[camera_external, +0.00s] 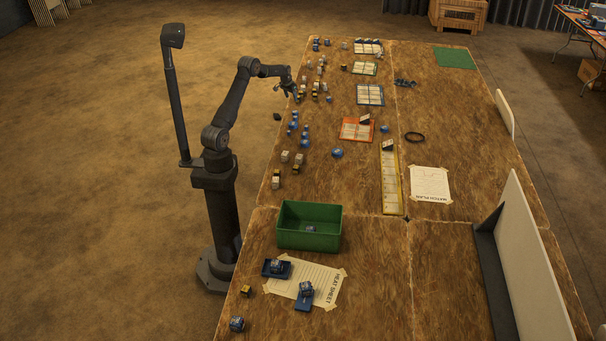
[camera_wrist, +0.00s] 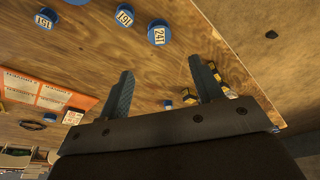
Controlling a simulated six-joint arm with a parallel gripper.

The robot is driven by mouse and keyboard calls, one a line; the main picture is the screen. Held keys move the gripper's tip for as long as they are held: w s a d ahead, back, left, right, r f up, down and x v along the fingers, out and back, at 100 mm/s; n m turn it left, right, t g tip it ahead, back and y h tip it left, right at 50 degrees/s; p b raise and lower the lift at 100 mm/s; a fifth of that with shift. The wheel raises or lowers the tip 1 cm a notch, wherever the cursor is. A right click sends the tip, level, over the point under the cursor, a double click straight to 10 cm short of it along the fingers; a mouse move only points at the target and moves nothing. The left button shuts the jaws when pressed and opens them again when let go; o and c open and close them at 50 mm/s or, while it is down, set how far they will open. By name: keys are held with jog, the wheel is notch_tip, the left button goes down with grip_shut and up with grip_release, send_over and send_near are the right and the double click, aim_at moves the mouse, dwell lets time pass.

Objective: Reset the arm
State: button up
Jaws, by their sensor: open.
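My gripper (camera_external: 290,89) is at the end of my arm, over the left edge of the long wooden table (camera_external: 440,120), near several small blocks. In the wrist view my gripper (camera_wrist: 160,88) shows two dark fingers spread apart, with nothing held between them. Beyond the fingers lie blue round pieces with white number labels, one marked 241 (camera_wrist: 159,33) and one marked 131 (camera_wrist: 125,16). Small yellow and black blocks (camera_wrist: 188,97) show between and behind the fingers. My arm is bent, its forearm reaching to the right.
A green bin (camera_external: 310,238) stands on the near table, beside a heat sheet (camera_external: 318,283) with blue trays. A yellow board (camera_external: 391,180), an orange board (camera_external: 350,131) and a blue board (camera_external: 370,95) lie farther back. White panels stand along the right edge. The floor left of the table is mostly clear.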

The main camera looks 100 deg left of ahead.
aim_at(295, 112)
jog(key=x, duration=1.2)
jog(key=shift+s+f, duration=0.1)
jog(key=shift+f, duration=0.15)
notch_tip(295, 112, up, 5)
jog(key=shift+f, duration=0.2)
jog(key=w+d+r, duration=0.7)
jog(key=d+r, duration=0.3)
jog(key=r, duration=0.2)
jog(key=w+d+m, duration=0.3)
jog(key=w+d, duration=0.4)
jog(key=d, duration=0.4)
jog(key=w+d+m+h, duration=0.1)
jog(key=w+d+m, duration=0.1)
jog(key=w+d, duration=0.5)
jog(key=w+d+r+m+t+h, duration=0.1)
jog(key=w+d+m, duration=0.2)
jog(key=w+d, duration=0.4)
jog(key=d, duration=0.9)
jog(key=shift+d+m, duration=0.3)
